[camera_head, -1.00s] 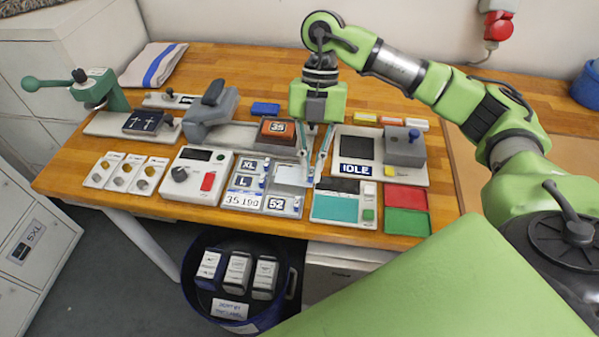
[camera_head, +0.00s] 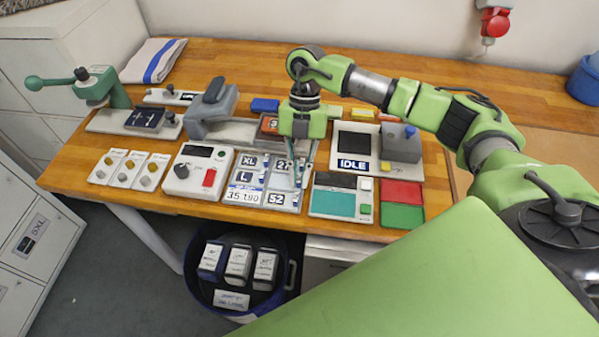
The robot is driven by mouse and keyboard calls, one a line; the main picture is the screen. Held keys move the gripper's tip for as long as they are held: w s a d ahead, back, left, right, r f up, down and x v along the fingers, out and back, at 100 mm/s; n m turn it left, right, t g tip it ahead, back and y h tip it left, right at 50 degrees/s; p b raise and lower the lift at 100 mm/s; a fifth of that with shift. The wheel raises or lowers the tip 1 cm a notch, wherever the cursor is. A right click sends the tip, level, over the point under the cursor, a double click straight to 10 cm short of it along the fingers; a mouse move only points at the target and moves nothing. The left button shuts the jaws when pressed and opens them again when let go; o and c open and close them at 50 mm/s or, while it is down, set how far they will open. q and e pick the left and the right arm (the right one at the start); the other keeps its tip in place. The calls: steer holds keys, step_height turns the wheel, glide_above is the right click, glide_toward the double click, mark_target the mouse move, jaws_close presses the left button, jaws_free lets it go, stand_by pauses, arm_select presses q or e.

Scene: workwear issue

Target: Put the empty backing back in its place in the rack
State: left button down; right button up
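The rack (camera_head: 228,203) is a pale tray at the front middle of the bench. It holds plates marked XL, L, 27, 52 and a longer number. My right gripper (camera_head: 298,172) points down over the rack's right side. Its thin fingers are around the right edge of a blank pale plate, the empty backing (camera_head: 283,181), which lies over or just above the rack between the 27 and 52 plates. Whether it touches the rack is hard to tell. My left gripper is out of view.
Right of the rack are a teal-and-dark pad (camera_head: 334,204), an IDLE device (camera_head: 353,165) and a red-and-green tray (camera_head: 402,216). Left is a white box with a knob (camera_head: 195,175). Behind stands a grey press (camera_head: 212,110). A blue bin (camera_head: 240,270) stands below the front edge.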

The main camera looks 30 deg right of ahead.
steer(key=shift+o, duration=0.9)
steer(key=shift+r, duration=0.15)
steer(key=shift+w+d+r, duration=0.1)
steer(key=shift+w+r, duration=0.1)
steer(key=shift+r, duration=0.05)
steer(key=b+v, duration=0.3)
steer(key=v, duration=0.8)
steer(key=shift+r, duration=0.15)
steer(key=shift+s, duration=0.1)
